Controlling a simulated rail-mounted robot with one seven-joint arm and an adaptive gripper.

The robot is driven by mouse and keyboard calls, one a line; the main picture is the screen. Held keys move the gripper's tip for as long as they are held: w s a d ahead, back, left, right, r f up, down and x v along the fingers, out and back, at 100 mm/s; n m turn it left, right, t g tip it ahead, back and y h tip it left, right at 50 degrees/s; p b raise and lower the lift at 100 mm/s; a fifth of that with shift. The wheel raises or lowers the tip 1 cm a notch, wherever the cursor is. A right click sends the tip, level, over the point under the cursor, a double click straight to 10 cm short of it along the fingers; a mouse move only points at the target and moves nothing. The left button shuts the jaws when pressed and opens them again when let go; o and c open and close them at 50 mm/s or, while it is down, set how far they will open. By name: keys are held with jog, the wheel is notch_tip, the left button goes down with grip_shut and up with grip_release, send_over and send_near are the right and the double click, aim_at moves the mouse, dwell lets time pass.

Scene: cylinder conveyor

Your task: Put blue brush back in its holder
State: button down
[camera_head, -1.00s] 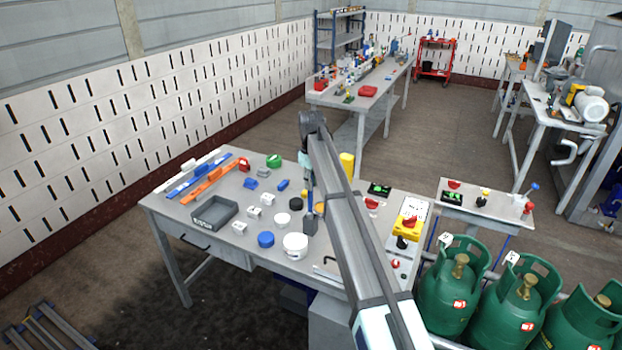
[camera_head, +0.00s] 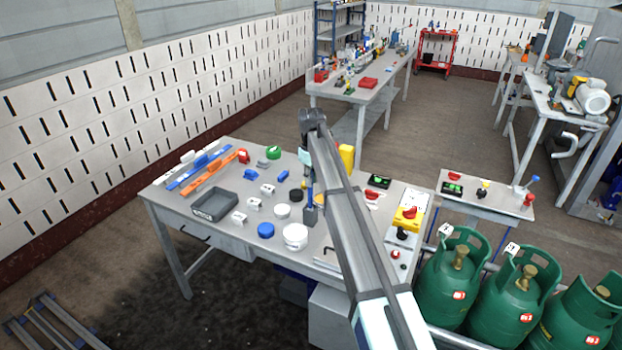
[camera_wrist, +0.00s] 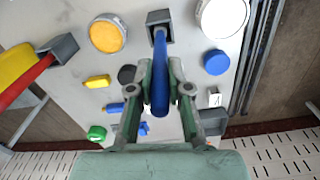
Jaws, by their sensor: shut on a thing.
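The blue brush (camera_head: 310,188) hangs roughly upright below my gripper (camera_head: 307,160). In the wrist view my gripper (camera_wrist: 159,95) is shut on the long blue handle (camera_wrist: 160,75), with a finger on each side. The grey square holder (camera_head: 310,216) stands on the table below the brush. It also shows at the top of the wrist view (camera_wrist: 170,30), where the brush's far end lines up with its opening and blue shows within its outline. I cannot tell how deep the brush sits in it. The bristles are hidden.
White tubs (camera_head: 295,236), a blue lid (camera_head: 266,230) and a grey tray (camera_head: 213,204) stand left of the holder. A yellow item (camera_head: 345,157) and a red-button box (camera_head: 406,218) are to the right. Another grey holder (camera_wrist: 65,47) with a red handle shows in the wrist view.

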jog(key=shift+f, duration=0.5)
jog(key=c, duration=1)
grip_release()
